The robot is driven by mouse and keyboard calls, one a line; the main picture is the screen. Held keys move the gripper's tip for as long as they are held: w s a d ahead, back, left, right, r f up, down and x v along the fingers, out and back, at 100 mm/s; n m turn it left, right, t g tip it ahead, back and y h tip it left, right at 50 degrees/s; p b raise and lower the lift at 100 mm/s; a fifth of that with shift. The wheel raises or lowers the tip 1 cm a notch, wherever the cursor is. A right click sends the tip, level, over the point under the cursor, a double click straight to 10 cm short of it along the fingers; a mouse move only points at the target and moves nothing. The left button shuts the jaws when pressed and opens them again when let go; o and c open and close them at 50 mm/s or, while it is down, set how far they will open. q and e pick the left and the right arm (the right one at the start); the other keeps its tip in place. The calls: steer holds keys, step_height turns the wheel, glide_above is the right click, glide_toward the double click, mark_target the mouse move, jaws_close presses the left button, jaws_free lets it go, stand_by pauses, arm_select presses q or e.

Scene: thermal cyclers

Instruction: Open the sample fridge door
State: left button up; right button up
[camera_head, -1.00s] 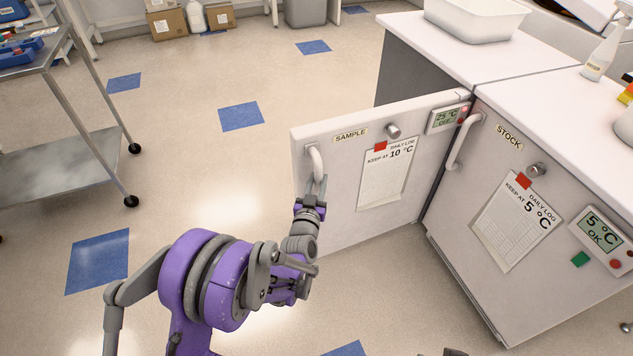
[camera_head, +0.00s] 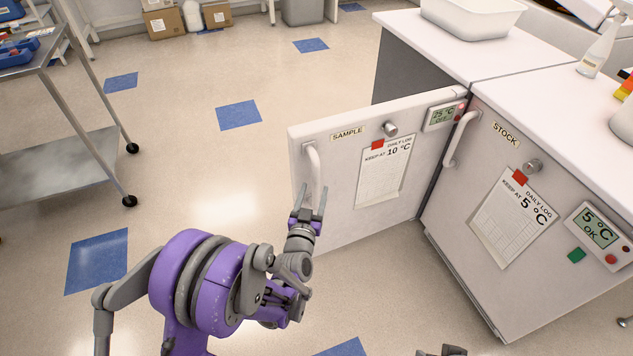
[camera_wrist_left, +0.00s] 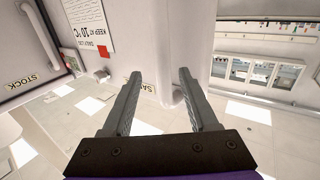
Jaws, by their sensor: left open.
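The sample fridge door (camera_head: 352,185) stands swung wide open, out from the counter, with its SAMPLE label (camera_head: 347,133) and a daily log sheet facing me. Its handle (camera_head: 312,165) is a pale vertical bar near the door's free edge. My left gripper (camera_head: 310,191) is open at the handle's lower end, and its fingers hold nothing. In the left wrist view, the two open fingers (camera_wrist_left: 158,92) point toward the door, and part of the handle (camera_wrist_left: 178,97) shows beside the right finger. A grey tip of what looks like my right gripper (camera_head: 441,351) shows at the bottom edge.
The stock fridge (camera_head: 470,240) is shut, right of the sample door. A white tub (camera_head: 473,22) and a spray bottle (camera_head: 603,45) stand on the counter (camera_head: 440,55). A metal cart (camera_head: 60,165) stands at left. The floor between cart and door is clear.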

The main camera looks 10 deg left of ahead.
arm_select(q)
steer(key=s, duration=0.5)
steer(key=shift+s+d, duration=0.2)
steer(key=shift+s, duration=0.15)
arm_select(e)
steer(key=shift+r, duration=0.1)
arm_select(q)
steer(key=s+a+g+h, duration=0.1)
steer(key=s+a+g, duration=0.2)
steer(key=s+g, duration=1.75)
steer(key=s+r+t+p, duration=0.3)
steer(key=r+t+p, duration=0.1)
steer(key=r+p, duration=0.6)
steer(key=s+r+t+p, duration=0.3)
steer(key=r+t+p, duration=0.1)
steer(key=r+p, duration=0.7)
step_height(320, 180, up, 3)
steer(key=shift+s+d+r+m, duration=0.15)
steer(key=shift+s+m, duration=0.15)
arm_select(e)
step_height(320, 180, up, 24)
steer(key=w+t, duration=0.1)
steer(key=shift+w+r, duration=0.15)
steer(key=shift+w, duration=0.05)
